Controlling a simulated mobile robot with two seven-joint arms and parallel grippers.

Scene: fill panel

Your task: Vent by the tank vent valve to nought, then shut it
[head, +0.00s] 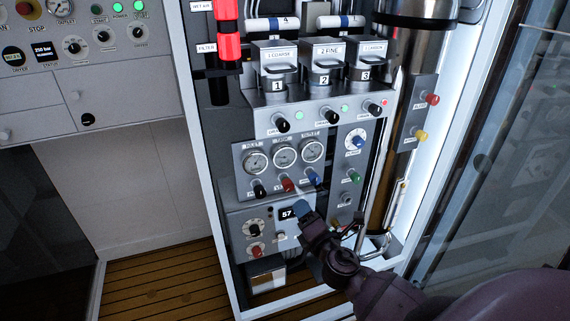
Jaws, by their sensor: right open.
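The fill panel (240,178) has three round gauges (285,156) in a row. Below them sit a black knob (259,191), a red knob (288,184) and a blue knob (312,177). The labels are too small to read, so I cannot tell which one is the tank vent valve. The gauge needles are also too small to read. My right gripper (303,207) is open in front of the panel, just below the red and blue knobs, and no contact with a knob can be made out. It hides part of the lower panel. My left gripper is not in view.
A display (287,214) reads 57. Another red knob (256,251) is low on the left. Green (354,177) and blue (357,141) knobs sit right of the gauges. A steel cylinder (412,60) and a glass pane (500,150) bound the right side. Wooden floor (160,285) is clear.

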